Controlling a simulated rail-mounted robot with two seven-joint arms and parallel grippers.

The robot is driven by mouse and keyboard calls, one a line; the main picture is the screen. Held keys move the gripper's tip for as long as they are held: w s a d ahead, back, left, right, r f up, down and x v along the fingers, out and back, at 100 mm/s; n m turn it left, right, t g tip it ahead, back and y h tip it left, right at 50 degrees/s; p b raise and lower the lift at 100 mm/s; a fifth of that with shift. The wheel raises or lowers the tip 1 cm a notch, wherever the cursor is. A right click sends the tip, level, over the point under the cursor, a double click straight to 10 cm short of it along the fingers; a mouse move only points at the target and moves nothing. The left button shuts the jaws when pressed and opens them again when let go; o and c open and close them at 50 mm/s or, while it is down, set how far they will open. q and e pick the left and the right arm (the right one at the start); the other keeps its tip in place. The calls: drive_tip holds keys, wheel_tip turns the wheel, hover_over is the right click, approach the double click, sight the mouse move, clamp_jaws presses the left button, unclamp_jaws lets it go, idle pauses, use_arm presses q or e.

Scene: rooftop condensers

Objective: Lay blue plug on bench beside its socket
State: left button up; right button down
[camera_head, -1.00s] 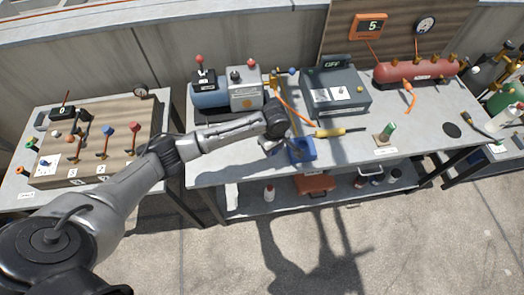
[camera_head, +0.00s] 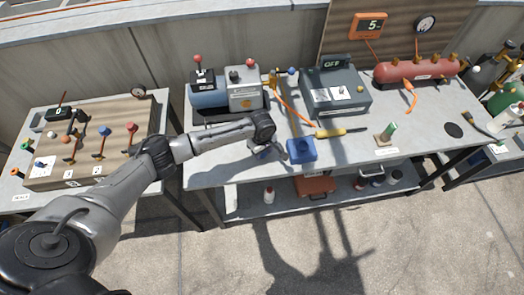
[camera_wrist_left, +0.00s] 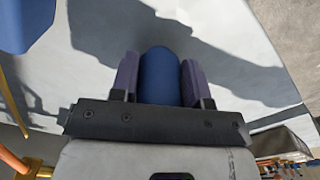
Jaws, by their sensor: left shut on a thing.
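My left gripper (camera_head: 264,152) hangs over the front part of the middle bench (camera_head: 225,172), left of a blue socket box (camera_head: 301,151). In the left wrist view its two fingers (camera_wrist_left: 158,78) are shut on the blue plug (camera_wrist_left: 159,74), a rounded blue cylinder. A corner of the blue socket box (camera_wrist_left: 25,22) shows at the upper left of that view, apart from the plug. The gripper hides most of the plug in the head view. Whether the plug touches the bench top is unclear. My right gripper is not in view.
A blue and grey pump unit (camera_head: 228,92) and a dark box marked OFF (camera_head: 336,91) stand behind. An orange hose and a yellow-handled tool (camera_head: 333,132) lie right of the arm. Bare bench top lies left of the gripper, up to the bench's front edge.

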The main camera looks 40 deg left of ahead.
use_arm(q)
drive_tip(key=o, duration=0.9)
drive_tip(key=shift+f, duration=0.1)
drive_tip(key=shift+o, duration=0.2)
